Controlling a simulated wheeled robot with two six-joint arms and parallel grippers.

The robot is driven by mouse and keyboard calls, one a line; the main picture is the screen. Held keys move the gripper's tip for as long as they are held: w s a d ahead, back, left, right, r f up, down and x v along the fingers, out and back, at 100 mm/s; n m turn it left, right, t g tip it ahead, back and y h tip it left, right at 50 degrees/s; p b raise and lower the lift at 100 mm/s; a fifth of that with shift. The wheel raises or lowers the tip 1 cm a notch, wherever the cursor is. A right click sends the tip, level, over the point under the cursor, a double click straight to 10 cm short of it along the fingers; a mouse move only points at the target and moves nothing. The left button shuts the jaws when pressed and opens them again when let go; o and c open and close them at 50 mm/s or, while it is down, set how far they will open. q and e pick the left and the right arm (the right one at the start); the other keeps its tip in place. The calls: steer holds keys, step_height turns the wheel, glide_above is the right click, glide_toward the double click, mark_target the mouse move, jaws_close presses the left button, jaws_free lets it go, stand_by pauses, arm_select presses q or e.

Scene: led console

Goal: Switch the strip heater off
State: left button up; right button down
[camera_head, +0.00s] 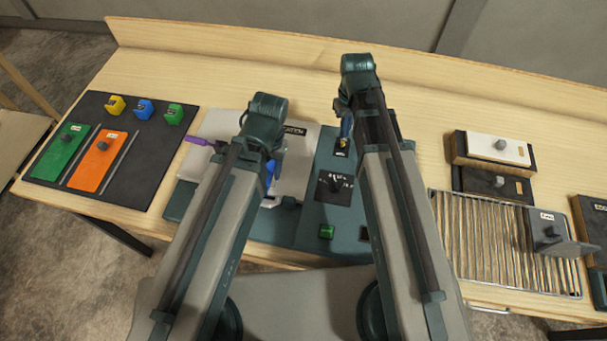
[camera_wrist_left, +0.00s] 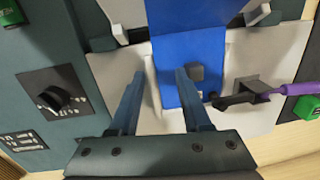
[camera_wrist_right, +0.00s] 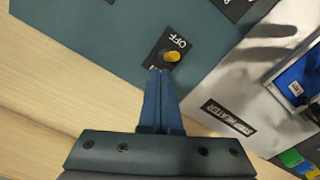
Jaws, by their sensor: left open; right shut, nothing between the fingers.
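The strip heater (camera_head: 215,127) is a pale metal unit beside a dark teal control panel (camera_head: 300,225); its name label shows in the right wrist view (camera_wrist_right: 229,117). The switch (camera_head: 343,143) has a yellow-orange knob (camera_wrist_right: 172,57) on a black plate marked OFF at one end; the other marking is mostly hidden by my fingertips. I cannot tell which way the lever leans. My right gripper (camera_wrist_right: 160,72) is shut and empty, its tips right beside the knob on the side away from OFF; contact is unclear. My left gripper (camera_wrist_left: 160,73) is open above a blue sheet (camera_wrist_left: 188,40) on the heater.
The panel also carries a black dial (camera_head: 333,187) and a green button (camera_head: 327,231). A dark mat (camera_head: 150,150) with coloured pieces lies left; a slatted rack (camera_head: 490,240) stands right.

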arm_select(q)
step_height(320, 180, up, 6)
steer(key=p, duration=0.5)
steer(key=shift+r+p, duration=0.15)
steer(key=shift+p, duration=0.25)
arm_select(e)
step_height(320, 180, up, 6)
steer(key=shift+w+r, duration=0.15)
steer(key=shift+w, duration=0.2)
steer(key=shift+d, duration=0.1)
